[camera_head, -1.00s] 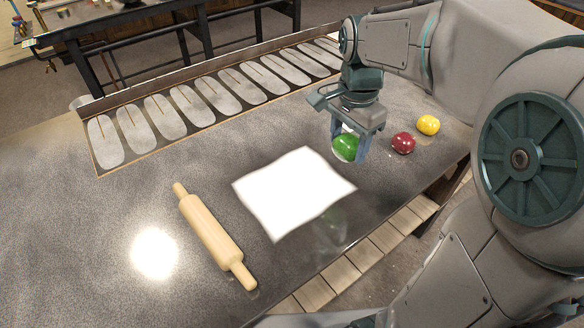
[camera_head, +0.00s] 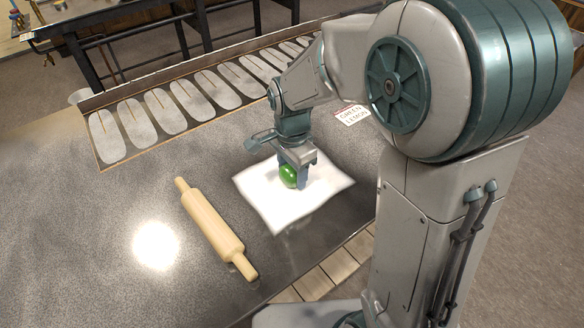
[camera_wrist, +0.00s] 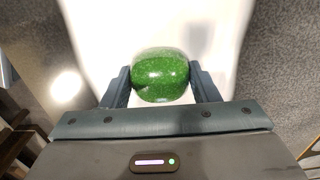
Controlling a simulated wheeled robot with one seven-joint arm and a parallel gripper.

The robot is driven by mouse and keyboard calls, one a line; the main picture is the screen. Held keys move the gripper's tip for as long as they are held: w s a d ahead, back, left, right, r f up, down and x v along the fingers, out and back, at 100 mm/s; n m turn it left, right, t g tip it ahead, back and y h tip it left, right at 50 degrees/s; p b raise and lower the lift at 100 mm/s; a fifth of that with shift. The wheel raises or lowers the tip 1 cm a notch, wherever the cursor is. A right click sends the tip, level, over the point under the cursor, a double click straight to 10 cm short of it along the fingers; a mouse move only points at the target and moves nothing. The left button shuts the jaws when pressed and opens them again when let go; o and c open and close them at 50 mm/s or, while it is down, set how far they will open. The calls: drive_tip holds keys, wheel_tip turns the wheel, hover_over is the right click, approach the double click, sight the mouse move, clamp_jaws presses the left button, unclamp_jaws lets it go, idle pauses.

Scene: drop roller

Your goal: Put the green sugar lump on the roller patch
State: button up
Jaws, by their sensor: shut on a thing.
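My gripper (camera_head: 296,178) is shut on the green sugar lump (camera_head: 288,176), a shiny speckled round piece. In the wrist view the lump (camera_wrist: 161,76) sits between both fingers. My gripper holds it over the white square patch (camera_head: 262,197) on the dark table. I cannot tell whether the lump touches the patch. The patch (camera_wrist: 105,40) fills the middle of the wrist view behind the lump.
A wooden rolling pin (camera_head: 214,228) lies on the table left of the patch. A lettered card (camera_head: 351,115) lies behind my arm.

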sight(293, 177)
drive_tip(key=shift+f, duration=0.2)
drive_tip(key=o, duration=1)
drive_tip(key=shift+r, duration=0.15)
wheel_tip(293, 177, up, 12)
drive_tip(key=s+d+f+n+t, duration=0.1)
drive_tip(key=s+d+n, duration=0.2)
drive_tip(key=s+d, duration=0.1)
drive_tip(key=s+d+f+n+t, duration=0.1)
drive_tip(key=s+d+n, duration=0.3)
drive_tip(key=s, duration=0.1)
drive_tip(key=s+d+f+n+t, duration=0.1)
drive_tip(key=s+d+n, duration=0.3)
drive_tip(key=shift+s+d+f, duration=0.15)
drive_tip(key=shift+s+d, duration=0.05)
drive_tip(key=shift+d, duration=0.1)
